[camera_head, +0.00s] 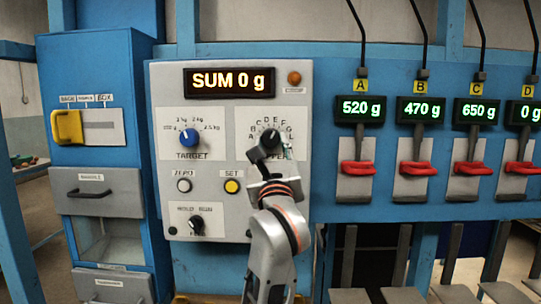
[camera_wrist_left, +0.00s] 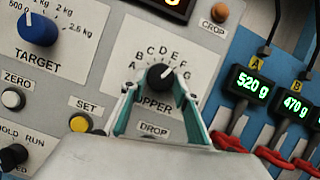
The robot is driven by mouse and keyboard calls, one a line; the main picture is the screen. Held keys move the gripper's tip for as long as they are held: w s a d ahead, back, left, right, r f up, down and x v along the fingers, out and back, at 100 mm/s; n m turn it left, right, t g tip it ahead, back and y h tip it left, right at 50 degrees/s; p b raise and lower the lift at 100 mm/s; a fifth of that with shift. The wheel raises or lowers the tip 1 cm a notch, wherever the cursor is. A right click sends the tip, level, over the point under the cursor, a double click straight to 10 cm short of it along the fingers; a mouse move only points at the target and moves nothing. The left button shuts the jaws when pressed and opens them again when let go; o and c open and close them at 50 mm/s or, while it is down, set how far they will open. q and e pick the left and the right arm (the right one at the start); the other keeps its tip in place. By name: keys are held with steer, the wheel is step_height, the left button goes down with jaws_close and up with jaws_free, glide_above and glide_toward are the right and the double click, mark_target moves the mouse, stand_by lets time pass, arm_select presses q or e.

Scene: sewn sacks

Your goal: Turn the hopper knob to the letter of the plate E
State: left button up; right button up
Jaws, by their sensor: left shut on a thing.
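The black hopper knob (camera_wrist_left: 160,76) sits on the grey panel inside an arc of letters, and it also shows in the head view (camera_head: 270,138), partly behind my gripper. Its white mark points up and right, roughly toward E to G; the exact letter is hard to tell. The label below is partly covered. My left gripper (camera_head: 271,150) reaches the knob from below. In the wrist view its green-edged fingers (camera_wrist_left: 158,85) lie on either side of the knob, shut on it. Plate E is not in view. My right gripper is not in view.
The blue target knob (camera_head: 190,137) is left of the hopper dial. The yellow set button (camera_head: 232,186) and a black hold/run knob (camera_head: 196,222) are lower. The display (camera_head: 230,82) reads SUM 0 g. Red handles (camera_head: 358,168) stand under readouts A to D at right.

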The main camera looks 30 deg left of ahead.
arm_select(q)
steer(key=shift+d+f+n+g+y+b, duration=0.1)
steer(key=shift+f+n+g+y+b, duration=0.15)
steer(key=shift+n+b, duration=0.4)
steer(key=shift+n+g, duration=0.25)
steer(key=shift+n, duration=0.4)
steer(key=shift+w+r+n+y+b, duration=0.1)
steer(key=shift+n+y+b, duration=0.35)
steer(key=shift+n, duration=0.05)
steer(key=shift+r+n+g, duration=0.2)
steer(key=shift+n+g, duration=0.1)
steer(key=o, duration=1.1)
